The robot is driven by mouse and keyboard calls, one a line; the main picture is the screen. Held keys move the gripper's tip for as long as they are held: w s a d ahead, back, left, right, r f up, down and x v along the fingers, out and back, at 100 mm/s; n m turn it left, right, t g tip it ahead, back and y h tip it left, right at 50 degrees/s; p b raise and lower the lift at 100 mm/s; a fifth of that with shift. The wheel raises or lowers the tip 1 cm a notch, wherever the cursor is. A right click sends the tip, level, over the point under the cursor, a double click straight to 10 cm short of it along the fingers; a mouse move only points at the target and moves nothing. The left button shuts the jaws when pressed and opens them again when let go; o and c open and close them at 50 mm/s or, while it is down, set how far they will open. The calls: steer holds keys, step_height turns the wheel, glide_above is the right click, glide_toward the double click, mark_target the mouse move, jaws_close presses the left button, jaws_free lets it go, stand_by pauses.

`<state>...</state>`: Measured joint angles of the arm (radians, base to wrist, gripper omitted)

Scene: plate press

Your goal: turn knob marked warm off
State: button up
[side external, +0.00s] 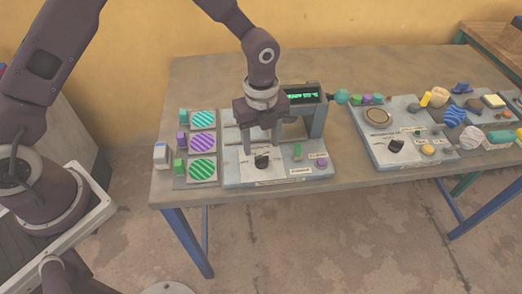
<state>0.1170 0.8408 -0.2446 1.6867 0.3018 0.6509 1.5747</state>
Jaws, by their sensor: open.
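A black knob (262,161) sits on the front part of the light grey press panel (240,179). The lettering beside it is too small to read, so I cannot tell which knob is marked warm or how this one is set. My gripper (262,150) points down with its two fingers apart, just above or around this knob; contact cannot be told. A second black knob (396,146) sits on another grey panel (374,157) to the right.
The press frame (317,119) with a green display (301,96) stands behind my gripper. Striped discs (202,142) and coloured blocks (181,142) lie left. Several small items crowd the right. The table's front edge (350,176) is near.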

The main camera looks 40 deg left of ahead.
mark_target(261, 155)
step_height(261, 155, down, 4)
steer(key=shift+f, duration=0.1)
jaws_close()
